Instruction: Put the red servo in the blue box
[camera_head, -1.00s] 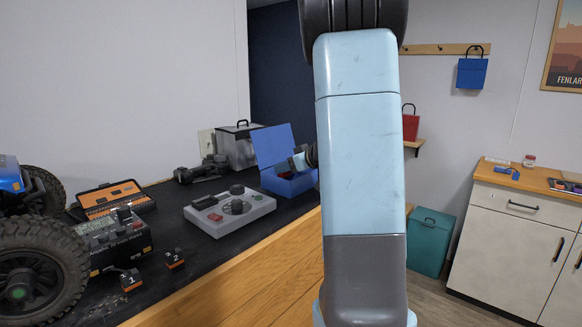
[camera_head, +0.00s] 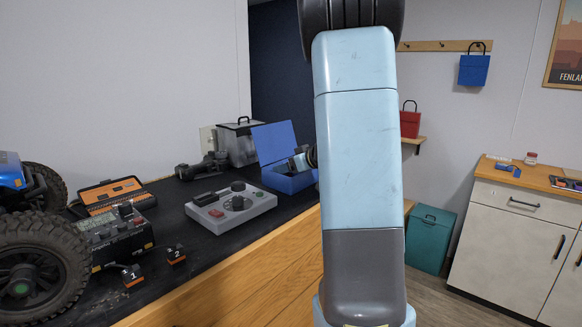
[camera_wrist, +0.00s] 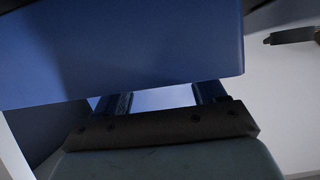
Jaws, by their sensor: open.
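The blue box (camera_head: 290,182) stands with its lid (camera_head: 273,143) raised at the far end of the black bench. My gripper (camera_head: 299,162) is at the box's opening, partly hidden behind my arm. In the wrist view my gripper's two fingers (camera_wrist: 162,98) are apart, and a large blue surface, apparently part of the blue box (camera_wrist: 130,50), covers their tips. I see nothing held between the visible finger parts. I cannot make out the red servo in either view; the inside of the box is mostly hidden.
A grey control unit (camera_head: 232,208) with knobs lies in front of the box. A grey lidded container (camera_head: 238,145) stands behind. Two small blocks marked 1 (camera_head: 133,275) and 2 (camera_head: 176,254), a meter (camera_head: 118,233) and a blue crawler (camera_head: 35,235) occupy the bench's left side.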

